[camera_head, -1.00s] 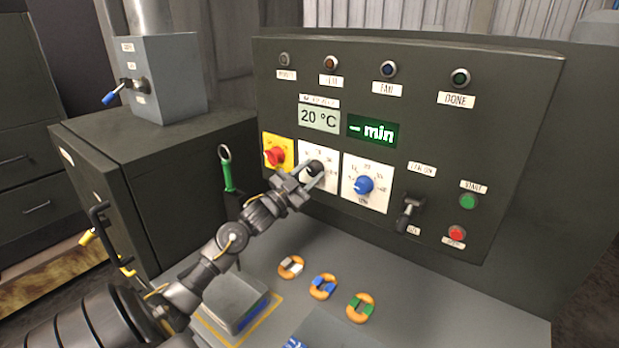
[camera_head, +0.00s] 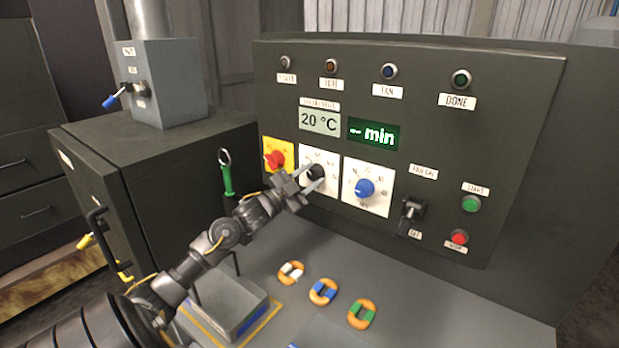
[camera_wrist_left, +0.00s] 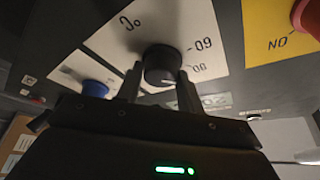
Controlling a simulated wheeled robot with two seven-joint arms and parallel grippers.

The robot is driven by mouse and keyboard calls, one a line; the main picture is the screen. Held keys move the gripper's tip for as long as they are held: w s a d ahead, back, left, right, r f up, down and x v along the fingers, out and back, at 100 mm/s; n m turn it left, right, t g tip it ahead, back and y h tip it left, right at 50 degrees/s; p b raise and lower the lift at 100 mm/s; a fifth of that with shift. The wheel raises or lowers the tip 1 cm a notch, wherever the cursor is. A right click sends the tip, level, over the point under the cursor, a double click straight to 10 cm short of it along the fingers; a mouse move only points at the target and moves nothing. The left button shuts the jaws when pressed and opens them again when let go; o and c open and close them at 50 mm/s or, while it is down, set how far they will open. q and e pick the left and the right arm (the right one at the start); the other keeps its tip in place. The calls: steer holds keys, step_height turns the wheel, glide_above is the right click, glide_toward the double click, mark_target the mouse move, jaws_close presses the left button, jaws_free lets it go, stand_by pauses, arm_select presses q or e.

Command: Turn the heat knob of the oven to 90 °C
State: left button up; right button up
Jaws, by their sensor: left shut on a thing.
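The black heat knob (camera_head: 314,171) sits on a white dial plate (camera_head: 317,154) on the oven's control panel, between the red switch and the blue knob. My left gripper (camera_head: 314,182) is at this knob, its two fingers on either side of it and shut on it. In the left wrist view the black knob (camera_wrist_left: 161,64) shows between the fingertips, with dial marks around it on the white plate. The temperature display (camera_head: 319,121) above reads 20 °C. Which mark the knob points to is hard to tell. My right gripper is not in view.
A red switch on a yellow plate (camera_head: 274,158) is left of the knob; the blue knob (camera_head: 364,188) is right. A black lever (camera_head: 411,210), green button (camera_head: 470,204) and red button (camera_head: 459,237) lie further right. Several orange rings, one marked here (camera_head: 322,291), lie on the grey table below.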

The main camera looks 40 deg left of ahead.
arm_select(q)
steer(key=o, duration=1)
steer(key=shift+s+f, duration=0.25)
steer(key=b+v, duration=0.4)
steer(key=v, duration=0.6)
steer(key=shift+s, duration=0.15)
steer(key=shift+a+r, duration=0.1)
